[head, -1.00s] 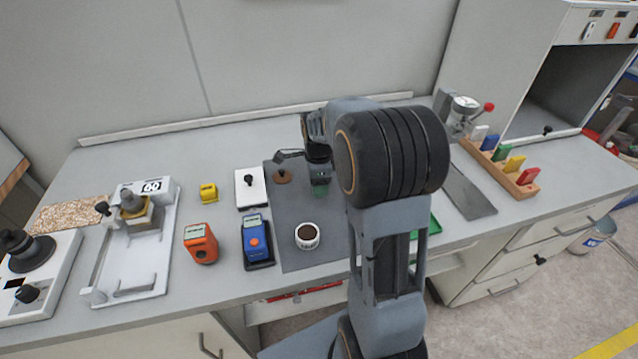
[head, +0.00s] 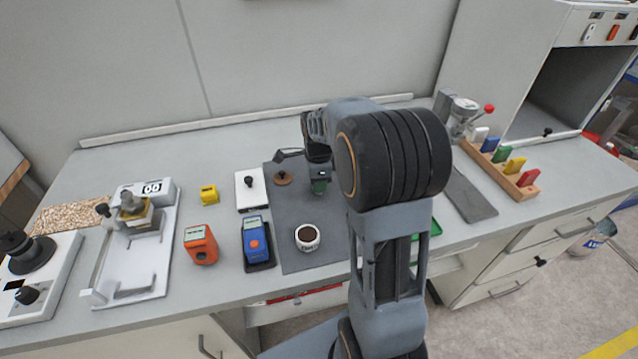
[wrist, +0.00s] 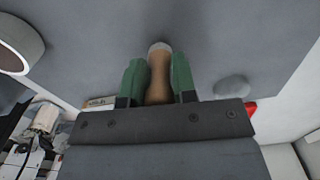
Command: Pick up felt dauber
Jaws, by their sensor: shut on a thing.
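The felt dauber (wrist: 159,77) shows in the wrist view as a tan, waisted handle with a pale end pointing away from my wrist. It stands between the two green fingers of my gripper (wrist: 157,84), which are shut on it from both sides. In the head view my gripper (head: 319,187) is over the dark grey mat (head: 292,215), right of a brown disc with a black knob (head: 283,178). The dauber cannot be made out there, as my gripper and arm cover that spot. I cannot tell whether it touches the mat.
A white cup with dark contents (head: 308,237) stands at the mat's front. Blue (head: 256,242) and orange (head: 201,245) devices stand to its left. A white plate with a black knob (head: 250,188) is further back. A wooden rack of coloured tabs (head: 507,172) is at right.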

